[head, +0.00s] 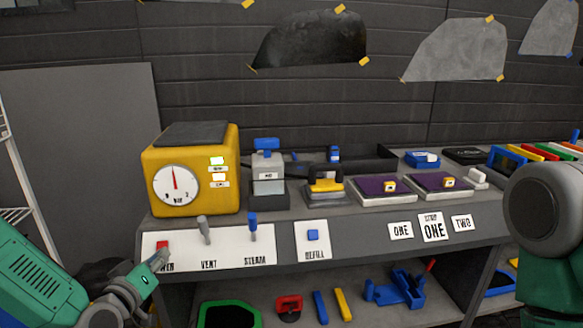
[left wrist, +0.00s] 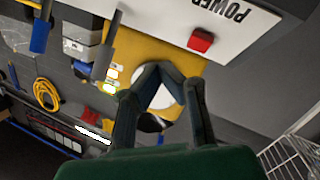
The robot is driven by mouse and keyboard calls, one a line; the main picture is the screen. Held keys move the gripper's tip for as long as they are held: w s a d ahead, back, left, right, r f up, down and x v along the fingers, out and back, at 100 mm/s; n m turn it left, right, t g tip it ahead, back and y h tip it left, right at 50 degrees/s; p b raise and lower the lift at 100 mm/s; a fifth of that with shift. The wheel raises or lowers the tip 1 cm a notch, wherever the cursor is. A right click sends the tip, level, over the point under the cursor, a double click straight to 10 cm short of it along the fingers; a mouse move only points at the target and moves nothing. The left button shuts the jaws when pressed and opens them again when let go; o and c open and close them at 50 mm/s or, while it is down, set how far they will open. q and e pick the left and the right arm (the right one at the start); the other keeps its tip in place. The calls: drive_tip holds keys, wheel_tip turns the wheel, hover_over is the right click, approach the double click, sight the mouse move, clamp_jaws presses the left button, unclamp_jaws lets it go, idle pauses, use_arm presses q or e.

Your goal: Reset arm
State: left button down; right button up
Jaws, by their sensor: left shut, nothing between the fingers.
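My left gripper (head: 156,260) comes in from the lower left, its closed fingertips in front of the red power switch (head: 163,246) on the white panel of the workbench. In the left wrist view, the fingers (left wrist: 158,72) meet at their tips with nothing between them. There the red switch (left wrist: 200,40) shows up and to the right of the tips, apart from them in the picture. The yellow steam machine (head: 190,178) with its round gauge stands behind the panel. Part of my right arm (head: 548,210) shows at the right edge; its gripper is out of the picture.
A grey vent lever (head: 204,228) and a blue steam lever (head: 253,225) stand right of the switch. A blue refill button (head: 312,235) is farther right. Tools and purple pads (head: 376,187) cover the bench top. The lower shelf holds a green-rimmed tray (head: 230,313) and other tools.

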use_arm(q)
drive_tip(key=s+d+f+m+g+h, duration=0.1)
drive_tip(key=s+d+f+m+g, duration=0.1)
drive_tip(key=s+d+f+g, duration=0.45)
drive_tip(key=s+d+f+m+g+h, duration=0.1)
drive_tip(key=s+d+f+m+g, duration=0.15)
drive_tip(key=s+f, duration=0.7)
drive_tip(key=s+a+f+m+g+y, duration=0.1)
drive_tip(key=s+f+g, duration=0.2)
drive_tip(key=s, duration=0.7)
drive_tip(key=s+a+f+m+g+y, duration=0.1)
drive_tip(key=s+a+f+g, duration=0.1)
drive_tip(key=s, duration=0.8)
drive_tip(key=shift+f+g+y, duration=0.3)
drive_tip(key=shift+f+g, duration=0.3)
drive_tip(key=shift+g, duration=0.5)
drive_tip(key=shift+w, duration=0.1)
